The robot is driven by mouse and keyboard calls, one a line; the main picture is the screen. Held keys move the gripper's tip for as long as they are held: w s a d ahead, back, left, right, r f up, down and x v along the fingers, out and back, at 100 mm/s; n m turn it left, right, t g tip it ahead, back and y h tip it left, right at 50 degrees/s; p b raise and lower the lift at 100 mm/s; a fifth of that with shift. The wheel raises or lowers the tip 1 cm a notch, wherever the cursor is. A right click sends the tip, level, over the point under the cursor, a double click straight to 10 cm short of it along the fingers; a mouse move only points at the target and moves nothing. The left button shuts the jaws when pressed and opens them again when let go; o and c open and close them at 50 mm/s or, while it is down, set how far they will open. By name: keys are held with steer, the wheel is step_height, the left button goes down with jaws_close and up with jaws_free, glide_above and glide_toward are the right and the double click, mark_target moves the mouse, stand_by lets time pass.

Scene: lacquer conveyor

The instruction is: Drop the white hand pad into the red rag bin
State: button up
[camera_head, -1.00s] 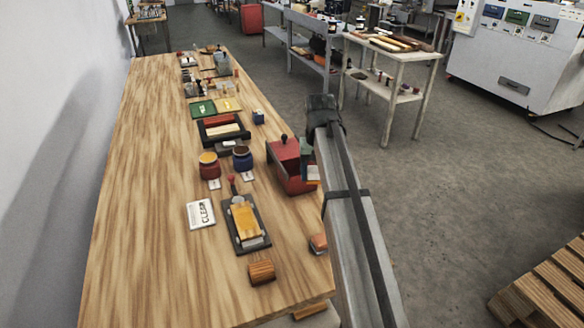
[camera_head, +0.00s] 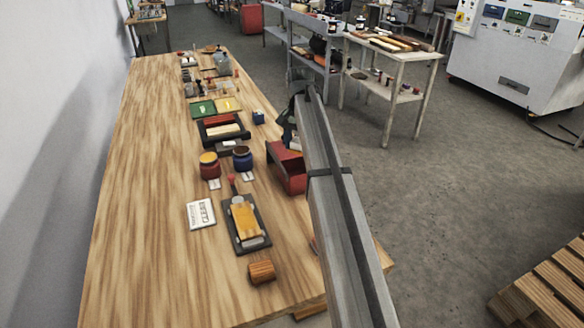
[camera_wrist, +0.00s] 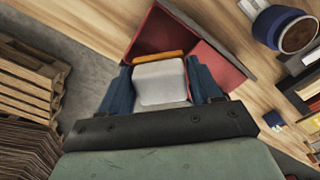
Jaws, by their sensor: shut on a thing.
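The white hand pad (camera_wrist: 160,82), with an orange edge, is held between the blue fingers of my gripper (camera_wrist: 160,88) in the wrist view. The open red rag bin (camera_wrist: 218,62) lies behind and below the pad there, and the pad overlaps its opening. In the head view the red bin (camera_head: 289,176) stands at the right edge of the wooden table, partly covered by my arm. My gripper (camera_head: 291,138) is over the far end of the bin there. The exact height of the pad above the bin cannot be told.
A red jar (camera_head: 209,167) and a blue jar (camera_head: 242,159) stand left of the bin. A dark tray (camera_head: 222,130) lies beyond them. A dark board with a yellow block (camera_head: 244,220), a white card (camera_head: 201,214) and a wooden block (camera_head: 262,271) lie nearer.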

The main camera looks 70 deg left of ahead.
step_height(320, 180, down, 6)
steer(key=shift+r, duration=0.2)
stand_by(0.3)
steer(key=o, duration=1.1)
step_height(320, 180, up, 14)
steer(key=shift+f, duration=0.1)
stand_by(0.6)
